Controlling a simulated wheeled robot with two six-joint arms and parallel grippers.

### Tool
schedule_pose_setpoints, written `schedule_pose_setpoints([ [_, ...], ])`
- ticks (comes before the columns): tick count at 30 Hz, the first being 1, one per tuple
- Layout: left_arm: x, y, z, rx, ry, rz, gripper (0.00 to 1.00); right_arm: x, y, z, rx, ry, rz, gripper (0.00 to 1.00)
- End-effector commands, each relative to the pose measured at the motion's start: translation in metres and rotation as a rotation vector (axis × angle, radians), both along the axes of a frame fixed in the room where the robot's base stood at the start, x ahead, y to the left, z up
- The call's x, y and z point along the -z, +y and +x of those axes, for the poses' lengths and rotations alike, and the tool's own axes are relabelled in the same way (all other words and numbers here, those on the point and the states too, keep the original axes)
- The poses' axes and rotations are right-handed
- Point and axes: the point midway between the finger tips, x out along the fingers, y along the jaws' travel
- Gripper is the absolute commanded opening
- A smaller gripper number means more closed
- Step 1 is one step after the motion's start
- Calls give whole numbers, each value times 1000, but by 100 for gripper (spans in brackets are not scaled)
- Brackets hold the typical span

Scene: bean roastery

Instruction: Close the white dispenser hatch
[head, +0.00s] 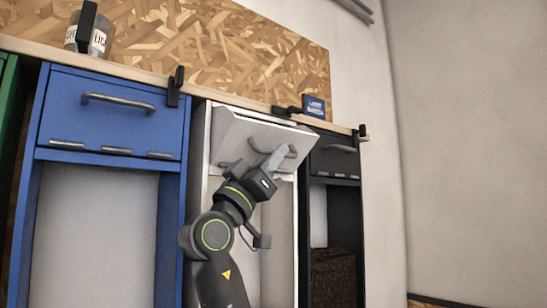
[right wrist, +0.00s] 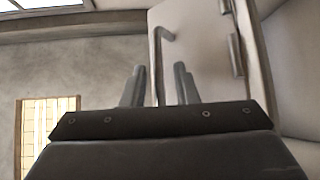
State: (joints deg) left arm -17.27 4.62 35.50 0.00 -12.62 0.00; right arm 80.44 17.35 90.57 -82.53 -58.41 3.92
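The white dispenser hatch (head: 239,133) is partly open in the head view, its top edge leaning out from the white cabinet. Its grey bar handle (head: 291,152) is partly hidden by my right gripper (head: 275,160). In the right wrist view the hatch (right wrist: 196,45) fills the upper right, with its handle (right wrist: 158,60) running down between the two fingers. My right gripper (right wrist: 158,88) is open, with gaps visible between the fingers and the bar. Contact with the hatch face is unclear. My left gripper is out of view.
A blue dispenser (head: 112,112) with a shut hatch stands left of the white one, a black one (head: 335,160) right. A wooden shelf edge (head: 135,74) with black clips runs above. A labelled jar (head: 98,42) and a small blue box (head: 314,106) stand on it.

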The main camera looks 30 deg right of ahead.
Motion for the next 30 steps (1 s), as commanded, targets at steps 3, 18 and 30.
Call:
schedule_pose_setpoints([
  [3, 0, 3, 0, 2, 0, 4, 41, 0, 0, 0, 0, 0, 0, 11],
  [18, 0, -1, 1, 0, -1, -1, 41, -1, -1, 0, 1, 11, 1, 0],
  [30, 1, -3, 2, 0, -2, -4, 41, -18, -1, 2, -1, 206, -15, 0],
])
